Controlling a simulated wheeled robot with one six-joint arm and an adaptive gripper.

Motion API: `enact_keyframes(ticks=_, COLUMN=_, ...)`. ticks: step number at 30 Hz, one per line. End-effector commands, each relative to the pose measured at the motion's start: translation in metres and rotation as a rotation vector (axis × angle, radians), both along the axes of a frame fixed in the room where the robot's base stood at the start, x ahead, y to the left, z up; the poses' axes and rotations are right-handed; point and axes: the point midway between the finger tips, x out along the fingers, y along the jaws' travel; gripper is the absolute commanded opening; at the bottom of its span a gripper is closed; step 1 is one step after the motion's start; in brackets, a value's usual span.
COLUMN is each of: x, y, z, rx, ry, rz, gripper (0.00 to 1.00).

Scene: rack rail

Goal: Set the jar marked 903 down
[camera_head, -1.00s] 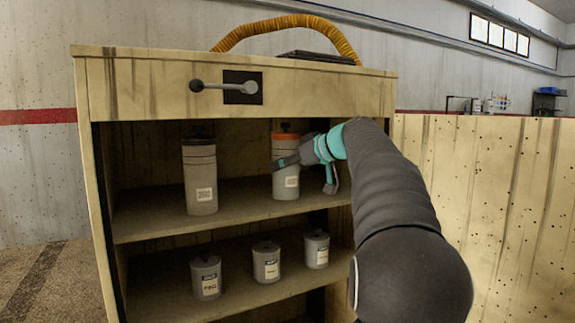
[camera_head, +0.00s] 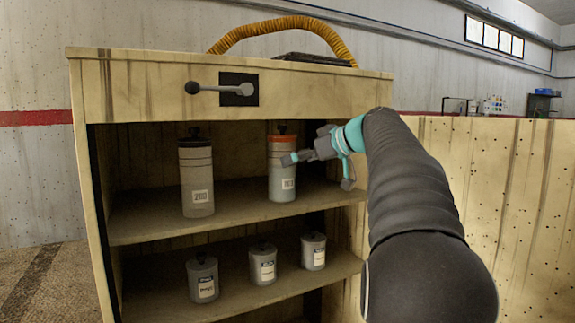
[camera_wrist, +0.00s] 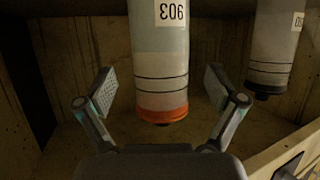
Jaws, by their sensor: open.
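The jar marked 903 (camera_head: 282,183) is a grey cylinder with an orange band near its top and a dark knob. It stands upright on the upper shelf (camera_head: 240,203). My gripper (camera_head: 319,170) is open at the jar's right, with one finger overlapping the jar's edge in the head view. In the wrist view, which is upside down, the jar (camera_wrist: 162,68) with its 903 label shows between the spread fingers (camera_wrist: 158,85), with gaps on both sides. The shelf under the jar's base is out of the wrist view.
A taller grey jar (camera_head: 197,178) stands left on the same shelf and shows at the wrist view's right (camera_wrist: 275,45). Three small lidded canisters (camera_head: 262,264) stand on the lower shelf. A drawer front with a lever handle (camera_head: 220,88) is above; a yellow hose (camera_head: 285,28) lies on top.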

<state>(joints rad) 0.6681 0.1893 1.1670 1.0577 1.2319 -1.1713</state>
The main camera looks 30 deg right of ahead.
Motion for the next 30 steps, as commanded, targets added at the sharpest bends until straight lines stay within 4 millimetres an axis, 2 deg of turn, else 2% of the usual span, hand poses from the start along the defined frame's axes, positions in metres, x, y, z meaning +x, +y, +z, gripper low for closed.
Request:
enact_keyframes(ticks=3, x=-0.021, y=-0.01, z=0.01, rx=-0.001, ry=0.0, rz=-0.003, gripper=0.94)
enact_keyframes(ticks=9, x=-0.044, y=-0.021, z=0.02, rx=0.001, ry=0.001, rz=-0.002, gripper=0.94)
enact_keyframes(ticks=15, x=-0.053, y=-0.024, z=0.024, rx=0.001, ry=0.001, rz=0.001, gripper=0.94)
enact_keyframes(ticks=22, x=-0.053, y=-0.023, z=0.023, rx=0.002, ry=0.003, rz=0.001, gripper=0.94)
enact_keyframes(ticks=26, x=-0.056, y=-0.003, z=0.014, rx=0.017, ry=0.049, rz=-0.007, gripper=0.94)
enact_keyframes(ticks=29, x=-0.064, y=0.033, z=-0.008, rx=0.043, ry=0.144, rz=-0.031, gripper=0.94)
enact_keyframes(ticks=30, x=-0.071, y=0.051, z=-0.02, rx=0.053, ry=0.192, rz=-0.045, gripper=0.94)
